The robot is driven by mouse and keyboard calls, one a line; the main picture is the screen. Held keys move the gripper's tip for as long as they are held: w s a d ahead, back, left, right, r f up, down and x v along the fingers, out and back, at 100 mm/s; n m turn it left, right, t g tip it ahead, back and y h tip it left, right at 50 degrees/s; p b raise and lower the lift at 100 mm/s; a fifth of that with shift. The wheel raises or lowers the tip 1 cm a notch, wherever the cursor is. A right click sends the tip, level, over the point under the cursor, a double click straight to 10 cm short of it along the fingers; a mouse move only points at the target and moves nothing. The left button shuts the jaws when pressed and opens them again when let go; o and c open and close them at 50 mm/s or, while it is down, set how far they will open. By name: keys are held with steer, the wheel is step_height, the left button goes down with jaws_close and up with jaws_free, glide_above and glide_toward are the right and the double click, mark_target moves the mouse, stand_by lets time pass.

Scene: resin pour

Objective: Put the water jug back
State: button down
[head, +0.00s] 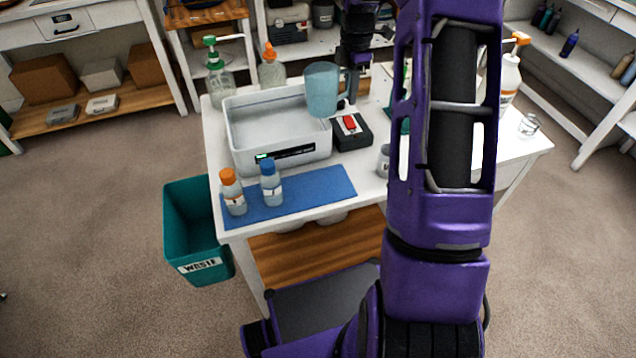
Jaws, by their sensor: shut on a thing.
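The water jug (321,90) is a translucent blue-grey vessel. It looks upright, in the air above the right end of the white basin (240,130) and close to a black box with a red switch (350,130). My gripper (349,88) is at the jug's right side, shut on it, seemingly at the handle. The fingertips are small and partly hidden in this view. My purple arm covers much of the table's right part.
A blue mat (310,190) at the table's front holds an orange-capped bottle (232,192) and a blue-capped bottle (271,183). Pump bottles stand at the back left (219,80) and right (509,80). A grey cup (384,160) is beside my arm. A teal waste bin (190,225) stands left.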

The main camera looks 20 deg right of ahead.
steer(key=s+a+f+b, duration=0.2)
steer(key=s+a+b, duration=0.15)
steer(key=s, duration=0.85)
glide_above(348, 177)
steer(key=shift+m, duration=0.3)
step_height(348, 177, down, 5)
steer(key=shift+f+b, duration=0.2)
steer(key=shift+b, duration=0.1)
steer(key=shift+f+b, duration=0.4)
steer(key=shift+f, duration=1.85)
steer(key=shift+f, duration=0.1)
steer(key=shift+f, duration=0.15)
steer(key=c, duration=0.9)
jaws_free()
